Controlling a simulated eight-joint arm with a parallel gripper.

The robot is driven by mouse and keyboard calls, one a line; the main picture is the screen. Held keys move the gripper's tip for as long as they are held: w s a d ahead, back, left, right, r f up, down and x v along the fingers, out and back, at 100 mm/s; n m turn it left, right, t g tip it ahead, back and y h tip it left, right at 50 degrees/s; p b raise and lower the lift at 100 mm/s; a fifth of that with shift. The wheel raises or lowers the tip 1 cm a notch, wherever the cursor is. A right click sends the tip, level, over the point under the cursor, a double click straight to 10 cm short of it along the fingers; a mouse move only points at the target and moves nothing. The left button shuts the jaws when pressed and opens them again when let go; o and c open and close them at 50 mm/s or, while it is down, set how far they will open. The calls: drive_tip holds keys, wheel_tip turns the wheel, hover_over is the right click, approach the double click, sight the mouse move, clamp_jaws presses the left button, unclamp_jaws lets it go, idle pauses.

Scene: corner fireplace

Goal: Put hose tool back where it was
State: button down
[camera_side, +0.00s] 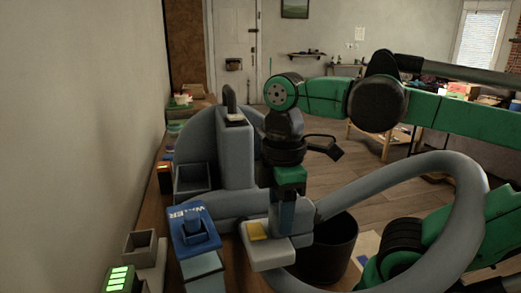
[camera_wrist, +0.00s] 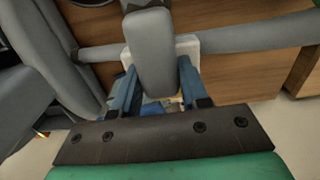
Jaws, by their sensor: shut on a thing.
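The hose tool (camera_side: 270,253) is a pale grey block with a yellow patch, joined to a thick grey hose (camera_side: 474,195) that loops to the right. My gripper (camera_side: 287,222) points down from the green arm, its blue fingers at the tool in the side view. In the wrist view, my gripper (camera_wrist: 158,82) has its two blue fingers on either side of a rounded grey part of the hose tool (camera_wrist: 150,45) and is shut on it. The finger contact is partly hidden. A large grey machine (camera_side: 236,150) stands just left of the gripper.
A blue box marked with white letters (camera_side: 192,230) sits left of the tool, near a small grey open box (camera_side: 140,245) and a green-lit device (camera_side: 122,279). A dark bin (camera_side: 335,250) stands to the right. Open wooden floor (camera_side: 335,183) lies behind.

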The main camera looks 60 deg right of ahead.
wheel_tip(320, 180, down, 14)
drive_tip(key=shift+r, duration=0.2)
idle(0.5)
drive_tip(key=shift+f, duration=0.15)
drive_tip(key=shift+c, duration=2.2)
unclamp_jaws()
drive_tip(key=shift+r, duration=6.15)
